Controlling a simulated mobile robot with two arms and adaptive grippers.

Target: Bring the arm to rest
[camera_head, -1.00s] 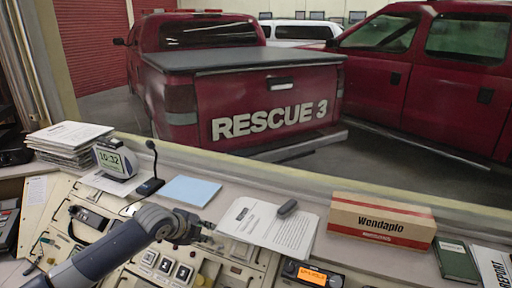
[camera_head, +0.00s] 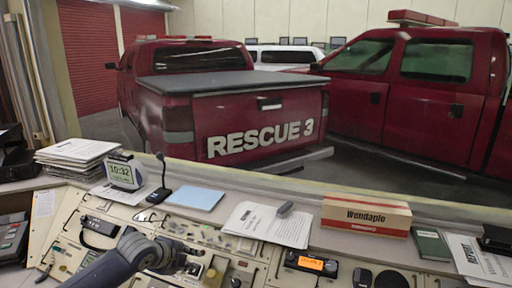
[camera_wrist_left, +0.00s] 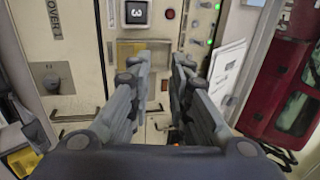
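My left arm comes in from the bottom left of the head view, with my left gripper (camera_head: 192,264) over the console panel (camera_head: 212,238). In the left wrist view my left gripper (camera_wrist_left: 160,66) is open. Its two fingers stand apart with nothing between them, and the panel with a button marked 3 (camera_wrist_left: 136,12) shows beyond the tips. No object is held. My right gripper is in neither view.
On the ledge stand a paper stack (camera_head: 77,152), a clock (camera_head: 123,174), a microphone (camera_head: 159,190), a blue sheet (camera_head: 193,193), papers (camera_head: 266,226) with a grey object (camera_head: 285,210), and a Wendaplo box (camera_head: 366,215). A radio (camera_head: 311,264) sits at front. Red trucks (camera_head: 240,110) stand behind.

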